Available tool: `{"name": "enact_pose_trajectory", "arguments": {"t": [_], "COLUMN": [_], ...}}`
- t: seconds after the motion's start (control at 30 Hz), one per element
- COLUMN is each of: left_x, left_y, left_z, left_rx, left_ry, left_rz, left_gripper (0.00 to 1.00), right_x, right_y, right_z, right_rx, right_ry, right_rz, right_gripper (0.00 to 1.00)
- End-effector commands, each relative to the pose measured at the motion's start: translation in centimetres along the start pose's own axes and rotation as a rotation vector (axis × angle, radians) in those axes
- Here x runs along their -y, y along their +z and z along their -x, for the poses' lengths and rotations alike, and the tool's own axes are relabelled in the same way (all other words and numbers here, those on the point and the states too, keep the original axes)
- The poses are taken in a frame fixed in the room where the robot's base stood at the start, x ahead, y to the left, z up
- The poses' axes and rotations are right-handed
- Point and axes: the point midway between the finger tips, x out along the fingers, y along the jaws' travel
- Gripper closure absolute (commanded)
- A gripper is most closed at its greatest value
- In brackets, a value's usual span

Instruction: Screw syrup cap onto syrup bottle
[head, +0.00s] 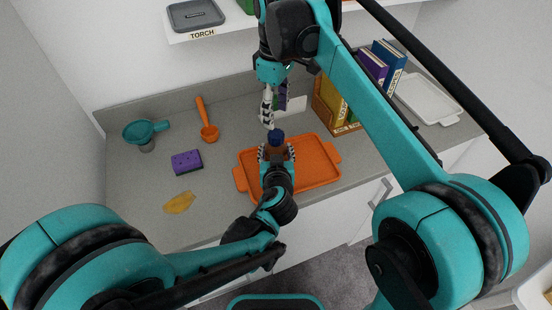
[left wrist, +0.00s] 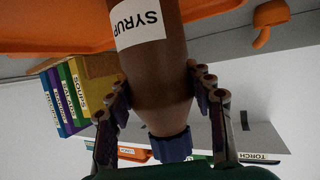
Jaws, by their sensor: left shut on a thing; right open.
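The brown syrup bottle (left wrist: 158,75) carries a white SYRUP label and appears upside down in the left wrist view. The dark blue syrup cap (head: 276,136) sits on the bottle's mouth; it also shows in the left wrist view (left wrist: 171,145). I cannot tell how tightly it is on. My left gripper (head: 276,153) is shut around the upper part of the bottle, one finger on each side, below the cap. My right gripper (head: 273,113) is open, pointing down, just above and slightly behind the cap, apart from it. The bottle's base is hidden.
An orange tray (head: 322,172) lies under the bottle area. A purple sponge (head: 187,162), a yellow cloth (head: 179,202), an orange scoop (head: 208,130) and a teal strainer (head: 146,132) lie left. Books (head: 390,65), a holder and a white tray (head: 428,98) stand right.

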Motion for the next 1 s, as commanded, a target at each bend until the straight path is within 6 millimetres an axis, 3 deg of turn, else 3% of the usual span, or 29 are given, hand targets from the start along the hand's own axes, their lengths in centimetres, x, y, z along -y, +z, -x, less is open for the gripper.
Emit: {"name": "enact_pose_trajectory", "arguments": {"t": [0.3,0.5,0.7,1.0], "left_x": [0.02,0.02,0.03,0.03], "left_y": [0.05,0.05,0.06,0.06], "left_z": [0.01,0.01,0.01,0.01], "left_rx": [0.001,0.001,0.001,0.001], "left_ry": [-0.001,-0.001,-0.001,-0.001], "left_rz": [0.001,0.001,0.001,0.001], "left_gripper": [1.0,1.0,1.0,1.0], "right_x": [-0.05,-0.07,-0.08,-0.08], "right_y": [-0.02,-0.02,-0.03,-0.03], "right_z": [-0.01,-0.01,-0.01,-0.01], "right_rx": [0.0,0.0,0.0,0.0], "right_ry": [-0.001,-0.001,-0.001,-0.001], "right_rz": [0.755,1.096,1.239,1.251], "right_gripper": [0.47,0.47,0.47,0.47]}}
